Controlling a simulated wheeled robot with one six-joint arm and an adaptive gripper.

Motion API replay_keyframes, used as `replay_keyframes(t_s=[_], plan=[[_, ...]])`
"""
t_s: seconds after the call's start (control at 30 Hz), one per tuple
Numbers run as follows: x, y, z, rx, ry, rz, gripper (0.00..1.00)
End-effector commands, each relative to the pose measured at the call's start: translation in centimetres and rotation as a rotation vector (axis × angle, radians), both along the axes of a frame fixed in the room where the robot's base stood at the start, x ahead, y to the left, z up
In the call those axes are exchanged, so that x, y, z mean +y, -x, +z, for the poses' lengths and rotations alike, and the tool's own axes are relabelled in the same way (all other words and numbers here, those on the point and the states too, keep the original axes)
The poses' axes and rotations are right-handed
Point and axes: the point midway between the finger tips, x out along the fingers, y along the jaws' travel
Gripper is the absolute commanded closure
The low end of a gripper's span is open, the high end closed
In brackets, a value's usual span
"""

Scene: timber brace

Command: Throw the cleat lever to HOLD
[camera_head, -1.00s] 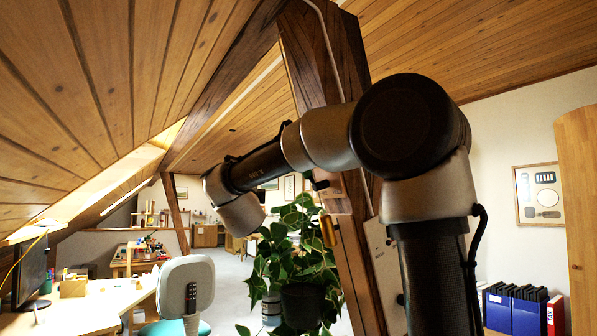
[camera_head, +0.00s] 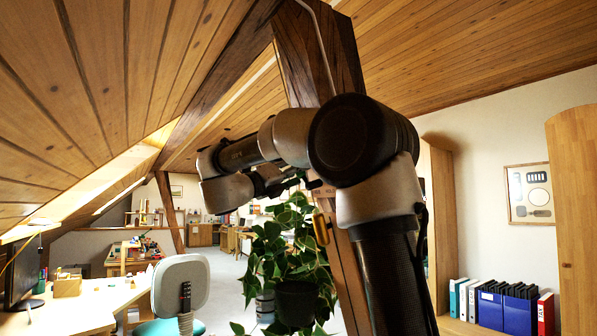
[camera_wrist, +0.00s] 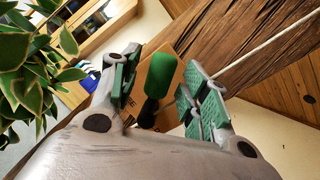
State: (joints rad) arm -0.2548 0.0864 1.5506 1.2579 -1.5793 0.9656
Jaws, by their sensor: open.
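The cleat lever (camera_wrist: 161,75) shows in the wrist view as a green grip on a black stem, in front of a wooden plate on the timber post. My gripper (camera_wrist: 166,82) is open, with one green-padded finger on each side of the lever; I cannot tell whether either touches it. In the head view my gripper (camera_head: 284,183) is beside the post, just above the plant. Part of the wooden plate (camera_head: 321,190) shows there, with lettering too small to read. My arm hides the lever in that view.
A leafy plant (camera_head: 285,250) in a dark pot hangs close below my gripper; its leaves also fill the left of the wrist view (camera_wrist: 30,65). The timber post (camera_head: 330,60) rises behind my arm. A yellow piece (camera_head: 320,229) hangs by the post. A pale cord (camera_wrist: 265,43) runs along the timber.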

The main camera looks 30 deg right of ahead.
Motion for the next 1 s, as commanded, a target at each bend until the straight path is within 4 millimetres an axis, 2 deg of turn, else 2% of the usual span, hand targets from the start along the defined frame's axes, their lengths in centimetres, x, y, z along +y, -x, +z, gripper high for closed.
replay_keyframes(t_s=[0.2, 0.47, 0.7, 1.0], plan=[[-1.8, -0.5, 0.6, 0.001, 0.001, -0.001, 0.54], [-1.9, -0.6, 0.6, 0.001, 0.001, 0.001, 0.54], [-1.9, -0.5, 0.6, 0.001, 0.001, 0.001, 0.98], [-2.3, -0.5, 0.6, -0.006, 0.0, 0.001, 1.0]])
